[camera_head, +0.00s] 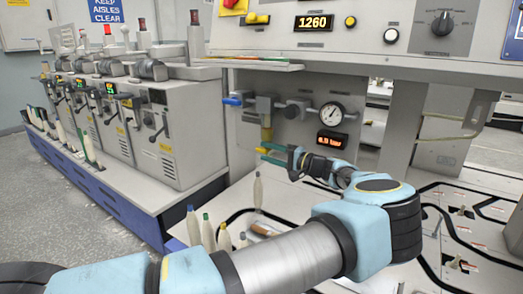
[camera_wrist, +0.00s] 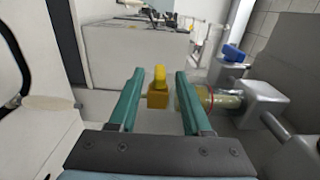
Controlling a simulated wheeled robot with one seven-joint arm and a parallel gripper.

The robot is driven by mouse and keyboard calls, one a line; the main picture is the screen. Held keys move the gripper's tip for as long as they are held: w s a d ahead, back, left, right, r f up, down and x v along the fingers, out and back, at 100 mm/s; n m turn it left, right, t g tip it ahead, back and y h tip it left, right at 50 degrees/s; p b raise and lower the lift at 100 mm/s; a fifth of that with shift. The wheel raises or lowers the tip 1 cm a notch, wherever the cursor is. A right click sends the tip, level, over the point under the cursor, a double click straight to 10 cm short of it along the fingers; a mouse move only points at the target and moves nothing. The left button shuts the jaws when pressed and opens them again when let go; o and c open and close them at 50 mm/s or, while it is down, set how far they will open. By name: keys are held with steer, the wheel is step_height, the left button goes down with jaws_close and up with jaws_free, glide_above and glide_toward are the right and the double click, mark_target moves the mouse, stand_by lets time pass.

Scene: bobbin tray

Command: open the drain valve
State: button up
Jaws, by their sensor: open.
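The drain valve shows as a small yellow valve body with a yellow handle (camera_wrist: 158,80) in the wrist view, at the end of a clear bowl (camera_wrist: 200,100) with a red ring. In the head view the yellow valve (camera_head: 267,134) hangs under the grey air unit on the machine panel. My gripper (camera_head: 263,152) is open, its green fingers pointing at the valve from the right. In the wrist view my gripper (camera_wrist: 159,74) has one finger on each side of the yellow handle, with visible gaps. I cannot tell whether the fingertips reach past it.
A blue valve handle (camera_head: 233,100) and a pressure gauge (camera_head: 332,113) sit on the same air line, with a red-lit readout (camera_head: 331,140) below. Several bobbins (camera_head: 193,226) stand below my arm. Grey spinning units (camera_head: 165,140) line the left.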

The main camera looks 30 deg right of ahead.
steer(key=shift+x, duration=1.45)
jaws_close()
